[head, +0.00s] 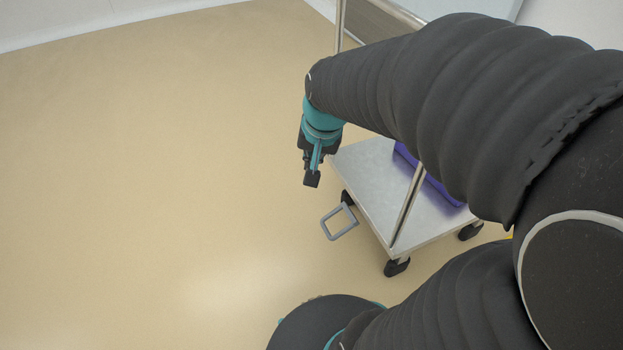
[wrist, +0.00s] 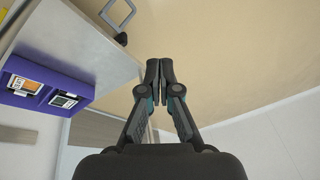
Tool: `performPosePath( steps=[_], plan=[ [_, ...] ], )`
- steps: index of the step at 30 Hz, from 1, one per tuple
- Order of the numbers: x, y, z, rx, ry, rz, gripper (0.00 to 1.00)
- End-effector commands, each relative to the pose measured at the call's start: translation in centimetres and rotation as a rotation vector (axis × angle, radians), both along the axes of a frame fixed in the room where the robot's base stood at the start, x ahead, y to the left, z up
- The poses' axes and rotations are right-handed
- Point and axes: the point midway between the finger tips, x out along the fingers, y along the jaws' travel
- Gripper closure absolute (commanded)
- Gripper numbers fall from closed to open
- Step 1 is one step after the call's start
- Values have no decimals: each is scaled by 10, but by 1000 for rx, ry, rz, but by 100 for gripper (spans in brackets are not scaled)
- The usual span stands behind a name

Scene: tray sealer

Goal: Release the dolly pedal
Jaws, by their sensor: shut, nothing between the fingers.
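The dolly pedal (head: 340,234) is a grey square loop sticking out low from the left side of the dolly (head: 367,177), near a black caster. The pedal (wrist: 104,24) also shows at the top left of the wrist view, past the edge of the dolly's metal deck (wrist: 83,28). My gripper (head: 311,184) is above and to the left of the deck's far corner in the head view, apart from the pedal. In the wrist view my gripper (wrist: 159,68) has its fingertips together with nothing between them, with beige floor behind them.
A purple container (head: 440,186) sits on the deck; in the wrist view the purple container (wrist: 45,82) carries labelled packs. A metal upright (head: 407,207) rises from the deck. Black casters (head: 397,267) stand under it. Open floor (head: 150,180) lies to the left.

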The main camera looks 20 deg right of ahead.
Motion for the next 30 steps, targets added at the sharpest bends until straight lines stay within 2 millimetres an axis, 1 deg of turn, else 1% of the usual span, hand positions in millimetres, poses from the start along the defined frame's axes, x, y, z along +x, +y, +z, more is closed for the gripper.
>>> performPosePath(
  steps=[1,5,6,8,11,14,15,17,19,24,27,30],
  plan=[
    [12,-6,-14,20,27,-49,100],
    [39,-20,-47,67,76,-177,100],
    [46,-25,-59,81,92,-219,100],
    [57,-33,-77,100,114,-280,100],
    [72,-46,-108,131,151,-384,100],
    [84,-59,-143,158,189,-489,100],
    [88,-64,-158,168,205,-533,100],
    [93,-72,-181,183,228,-597,100],
    [97,-82,-208,198,253,-672,100],
    [99,-102,-272,228,310,-843,100],
    [96,-110,-302,239,335,-922,100],
    [94,-115,-322,245,351,-976,100]
  ],
)
